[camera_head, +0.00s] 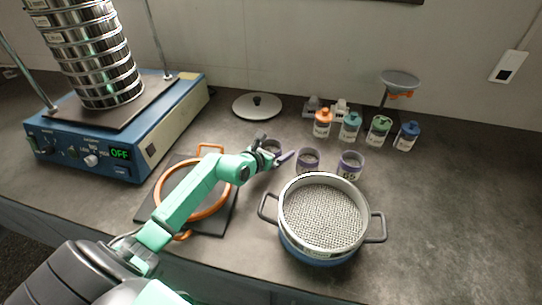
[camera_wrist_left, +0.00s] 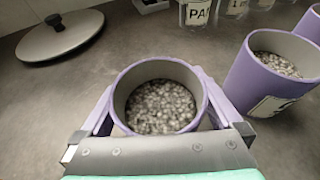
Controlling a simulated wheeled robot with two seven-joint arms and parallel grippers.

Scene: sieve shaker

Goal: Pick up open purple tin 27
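An open purple tin (camera_wrist_left: 160,78) filled with grey granules stands upright between the two fingers of my left gripper (camera_wrist_left: 160,110) in the left wrist view. The fingers flank it closely, with no clear gap, but whether they press on it cannot be told. In the head view this tin (camera_head: 270,144) is partly hidden by the left gripper (camera_head: 270,157). No number shows on it. A second purple tin (camera_head: 308,160) stands to its right; in the wrist view its label (camera_wrist_left: 270,107) is cut off. A third purple tin (camera_head: 350,166) seems to read 65. My right gripper is not in view.
A sieve pan with handles (camera_head: 322,217) stands in front of the tins. An orange ring (camera_head: 167,187) lies on a dark plate under my left arm. A grey lid (camera_head: 257,107), several capped bottles (camera_head: 350,127) and a funnel stand (camera_head: 400,82) are behind. The right counter is clear.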

